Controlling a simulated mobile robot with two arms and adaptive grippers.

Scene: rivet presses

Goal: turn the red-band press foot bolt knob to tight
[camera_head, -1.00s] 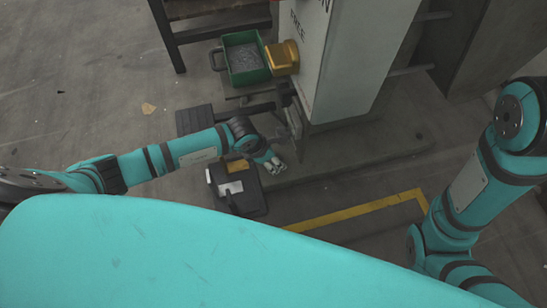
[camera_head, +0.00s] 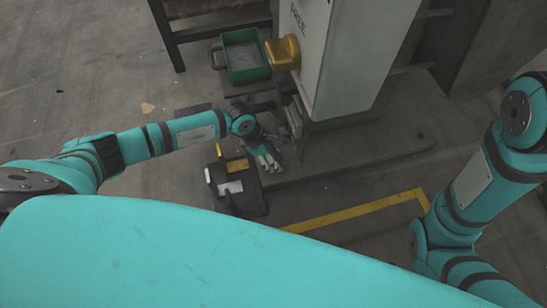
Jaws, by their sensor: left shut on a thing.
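The press (camera_head: 345,60) is a pale column standing on a grey base plate (camera_head: 350,160) on the floor. My left gripper (camera_head: 269,167) is low at the left edge of this base plate, beside the foot of the column. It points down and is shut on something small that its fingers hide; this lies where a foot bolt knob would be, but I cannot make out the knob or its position. No red band shows in this view. My right arm (camera_head: 470,185) comes in at the right; its gripper is outside the picture.
A green bin (camera_head: 268,73) with small grey parts and a yellow part (camera_head: 283,53) sit left of the column. A dark toolbox (camera_head: 248,203) with yellow and white patches stands just below my left gripper. A yellow floor line (camera_head: 350,212) runs in front.

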